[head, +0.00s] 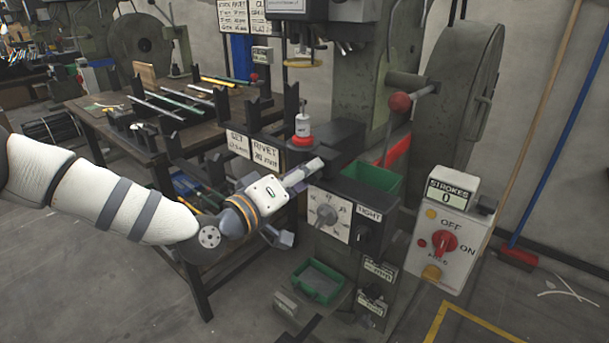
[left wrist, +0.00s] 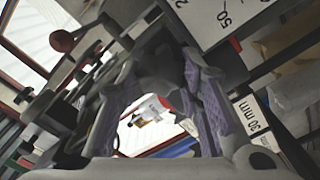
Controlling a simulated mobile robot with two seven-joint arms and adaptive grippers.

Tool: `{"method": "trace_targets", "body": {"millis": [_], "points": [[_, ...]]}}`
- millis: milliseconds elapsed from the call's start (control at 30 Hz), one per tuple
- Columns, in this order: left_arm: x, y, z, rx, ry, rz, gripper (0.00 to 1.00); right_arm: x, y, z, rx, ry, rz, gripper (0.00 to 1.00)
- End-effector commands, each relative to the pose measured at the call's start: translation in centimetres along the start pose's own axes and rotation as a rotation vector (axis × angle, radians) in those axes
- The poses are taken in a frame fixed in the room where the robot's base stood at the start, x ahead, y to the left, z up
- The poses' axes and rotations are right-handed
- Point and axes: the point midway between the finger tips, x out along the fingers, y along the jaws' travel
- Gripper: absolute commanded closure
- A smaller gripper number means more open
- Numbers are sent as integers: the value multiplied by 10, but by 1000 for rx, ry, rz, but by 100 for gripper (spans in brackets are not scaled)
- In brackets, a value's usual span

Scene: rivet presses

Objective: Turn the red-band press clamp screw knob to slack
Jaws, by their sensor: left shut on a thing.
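The press has a red band (head: 300,140) at its tool. On its front, a white dial plate (head: 341,228) carries a grey knob (head: 325,214). A dark knob (head: 364,234) sits just under a label reading TIGHT, right of the dial. In the left wrist view the purple-padded fingers (left wrist: 155,108) are shut on a grey rounded part (left wrist: 160,72), which I cannot identify clearly. My right gripper is out of view.
A control box (head: 449,243) with a red switch and a STROKES counter stands to the right. A green bin (head: 371,177) sits behind the dial, and another green bin (head: 321,282) is below. A workbench (head: 98,121) with rods is at the left.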

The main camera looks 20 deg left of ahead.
Motion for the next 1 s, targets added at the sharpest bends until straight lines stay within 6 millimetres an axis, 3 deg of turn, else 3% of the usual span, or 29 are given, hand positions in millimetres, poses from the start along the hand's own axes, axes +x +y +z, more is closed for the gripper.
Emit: {"method": "trace_targets", "body": {"millis": [1000], "points": [[0, -6, 6, -966, -5, -5, 94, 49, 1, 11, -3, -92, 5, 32]]}}
